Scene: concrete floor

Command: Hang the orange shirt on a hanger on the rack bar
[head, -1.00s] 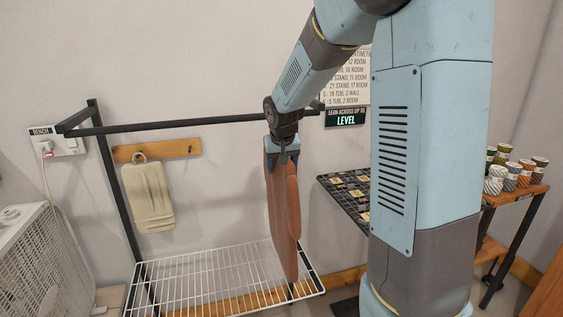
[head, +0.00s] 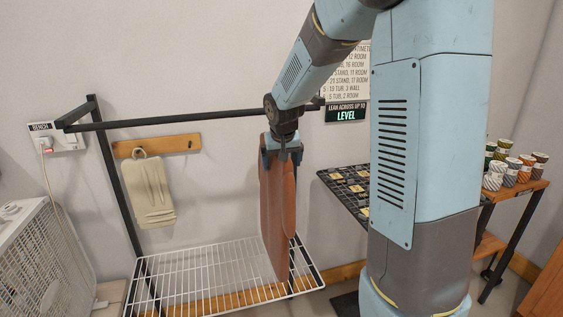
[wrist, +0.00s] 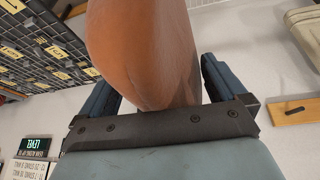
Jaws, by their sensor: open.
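The orange shirt (head: 277,215) hangs upright, seen nearly edge-on, below my gripper (head: 283,157) at the right part of the dark rack bar (head: 190,121). My gripper points down with its fingers spread to either side of the shirt's top. In the wrist view the shirt (wrist: 150,45) fills the space between the two blue fingers of my gripper (wrist: 158,85), with slight room at the sides. The hanger and its hook are hidden by the gripper and wrist. I cannot tell whether the hook rests on the bar.
A white wire shelf (head: 200,283) lies below the shirt. A beige cloth (head: 150,190) hangs from a wooden peg board (head: 185,143) on the wall. A dark grid panel (head: 345,195) and a wooden table (head: 515,190) with several cups stand right. A white heater-like unit (head: 40,260) is at left.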

